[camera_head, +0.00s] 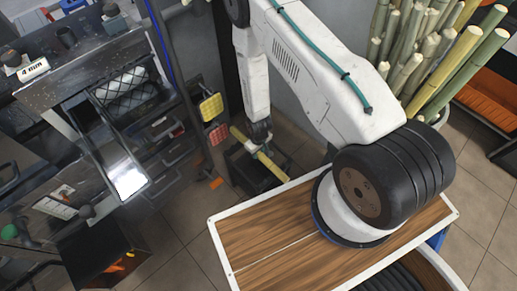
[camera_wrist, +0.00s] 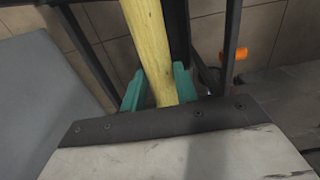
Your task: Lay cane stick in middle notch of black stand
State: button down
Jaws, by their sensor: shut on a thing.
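A yellow cane stick (camera_head: 272,166) is held in my gripper (camera_head: 259,136), tilted down to the right in the head view. In the wrist view the stick (camera_wrist: 147,35) runs between the teal fingers of my gripper (camera_wrist: 158,88), which are shut on it. The black stand (camera_head: 240,168) is a dark open frame low on the floor under the stick. Its notches are too small and dark to make out, and I cannot tell whether the stick touches it. Dark bars (camera_wrist: 179,35) show beside the stick in the wrist view.
A bundle of cane stalks (camera_head: 440,60) stands at the upper right. A grey press machine with a metal chute (camera_head: 128,180) is at the left. Yellow and red pads (camera_head: 211,107) stick out near my arm. An orange piece (camera_head: 216,183) lies left of the stand. Tiled floor shows around.

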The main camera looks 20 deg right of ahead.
jog(key=shift+f, duration=0.2)
jog(key=c, duration=1)
grip_release()
jog(key=shift+r, duration=3.9)
